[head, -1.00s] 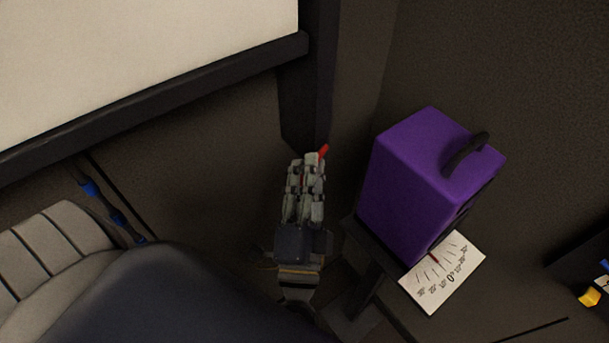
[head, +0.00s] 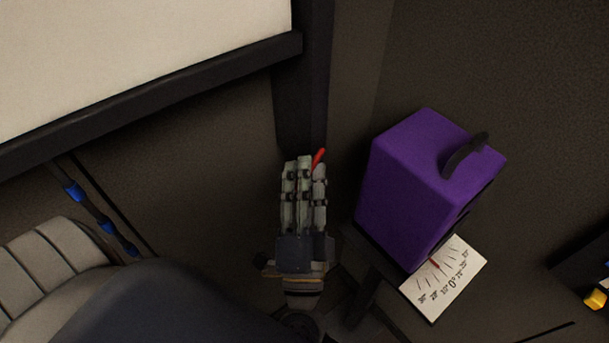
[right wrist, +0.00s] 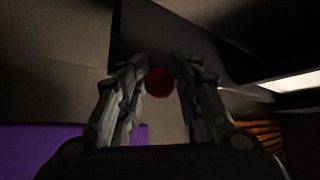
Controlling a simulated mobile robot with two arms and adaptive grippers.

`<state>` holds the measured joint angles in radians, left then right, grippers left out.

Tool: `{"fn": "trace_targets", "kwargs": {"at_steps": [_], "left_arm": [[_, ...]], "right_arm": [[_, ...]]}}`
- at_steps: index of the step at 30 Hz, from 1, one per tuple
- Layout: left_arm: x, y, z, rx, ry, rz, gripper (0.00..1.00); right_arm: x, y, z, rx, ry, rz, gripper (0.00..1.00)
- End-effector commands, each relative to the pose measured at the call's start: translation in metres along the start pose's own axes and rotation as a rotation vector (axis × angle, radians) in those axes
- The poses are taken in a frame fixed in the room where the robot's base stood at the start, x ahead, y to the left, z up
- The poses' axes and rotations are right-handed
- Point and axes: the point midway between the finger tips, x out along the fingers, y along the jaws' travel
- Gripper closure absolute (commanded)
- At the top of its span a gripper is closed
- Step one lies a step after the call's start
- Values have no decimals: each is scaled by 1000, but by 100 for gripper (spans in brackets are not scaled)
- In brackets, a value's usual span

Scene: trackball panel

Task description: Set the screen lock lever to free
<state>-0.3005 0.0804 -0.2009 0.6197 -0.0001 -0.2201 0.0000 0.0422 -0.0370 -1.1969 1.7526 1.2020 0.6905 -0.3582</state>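The screen lock lever shows as a small red handle (head: 319,158) at the foot of the dark post below the screen corner. In the right wrist view its round red end (right wrist: 159,82) lies in the gap between the two fingers. My right gripper (head: 304,164) is open, its fingertips beside the red handle. Whether a finger touches the handle I cannot tell. The rest of the lever is hidden behind the fingers or too dark to make out. My left gripper is not in view.
A purple box (head: 408,190) with a black handle stands close to the right of my gripper. A white dial card (head: 447,292) is below it. The screen (head: 140,50) and its dark frame are at upper left. A pale ribbed seat (head: 40,262) is at lower left.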

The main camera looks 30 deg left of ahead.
Motion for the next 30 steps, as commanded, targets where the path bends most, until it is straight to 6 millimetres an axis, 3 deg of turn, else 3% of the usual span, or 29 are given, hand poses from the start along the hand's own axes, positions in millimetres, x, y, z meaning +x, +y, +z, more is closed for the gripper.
{"fn": "trace_targets", "kwargs": {"at_steps": [8, 21, 30], "left_arm": [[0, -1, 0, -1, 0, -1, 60], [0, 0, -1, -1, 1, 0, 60], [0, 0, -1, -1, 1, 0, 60]], "right_arm": [[-3, 0, 0, 0, 0, 1, 70], [-63, 1, 1, 0, -2, 2, 70], [-80, 0, 0, 1, 0, 1, 70]]}}
